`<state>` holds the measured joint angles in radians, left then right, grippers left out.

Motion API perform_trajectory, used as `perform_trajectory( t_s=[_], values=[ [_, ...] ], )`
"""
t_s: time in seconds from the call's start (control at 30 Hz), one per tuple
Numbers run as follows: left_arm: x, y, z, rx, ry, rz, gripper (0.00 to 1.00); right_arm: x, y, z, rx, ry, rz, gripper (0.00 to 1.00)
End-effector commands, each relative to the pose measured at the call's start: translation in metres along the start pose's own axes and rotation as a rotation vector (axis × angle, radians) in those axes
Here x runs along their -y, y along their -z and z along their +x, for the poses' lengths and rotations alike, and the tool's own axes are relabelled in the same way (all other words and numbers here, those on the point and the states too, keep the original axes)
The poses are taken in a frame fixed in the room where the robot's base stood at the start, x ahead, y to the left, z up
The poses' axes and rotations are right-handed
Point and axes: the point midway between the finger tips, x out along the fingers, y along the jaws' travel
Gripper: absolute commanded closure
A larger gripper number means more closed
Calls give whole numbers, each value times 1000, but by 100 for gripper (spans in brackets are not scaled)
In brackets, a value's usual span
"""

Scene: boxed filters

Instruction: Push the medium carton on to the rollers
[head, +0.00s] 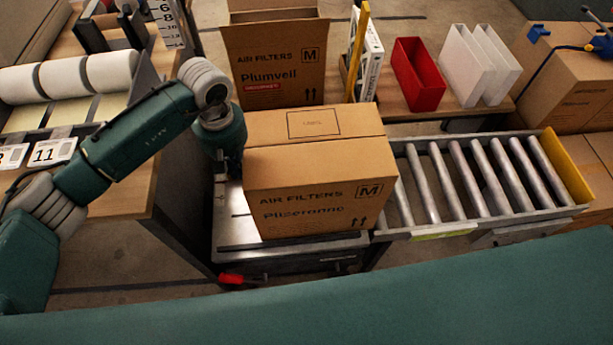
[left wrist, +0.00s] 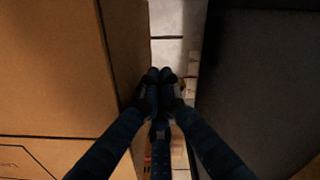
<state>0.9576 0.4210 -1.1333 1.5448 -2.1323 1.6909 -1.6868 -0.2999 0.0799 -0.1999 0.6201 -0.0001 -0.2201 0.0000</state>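The medium carton (head: 318,200), brown and marked "AIR FILTERS M", stands upright and closed on a metal platform (head: 226,222). Its right side is at the left end of the roller track (head: 470,185); I cannot tell whether it rests on the first roller. My left gripper (head: 232,172) points down at the carton's left side, its tips mostly hidden in the head view. In the left wrist view its fingers (left wrist: 159,76) are together and empty, beside the carton's wall (left wrist: 60,75). I cannot tell whether they touch it. My right gripper is not in view.
A yellow stop (head: 566,166) closes the rollers' far end; the rollers between are bare. Behind stand an open carton (head: 273,62), a red bin (head: 417,75) and white bins (head: 470,65). A bench with white rolls (head: 62,75) is at left.

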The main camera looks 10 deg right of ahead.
Motion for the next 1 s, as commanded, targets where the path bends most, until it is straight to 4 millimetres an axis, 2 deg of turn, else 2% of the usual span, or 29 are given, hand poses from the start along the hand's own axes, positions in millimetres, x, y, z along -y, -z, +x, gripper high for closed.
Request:
perform_trajectory(
  t_s=[0.17, 0.6, 1.0],
  values=[
    [-3, -2, 1, 1, -2, 2, 100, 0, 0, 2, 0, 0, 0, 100],
    [-39, -22, 2, 0, -1, 4, 100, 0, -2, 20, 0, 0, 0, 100],
    [-44, -26, 0, 1, -1, 1, 100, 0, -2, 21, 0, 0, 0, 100]
  ],
)
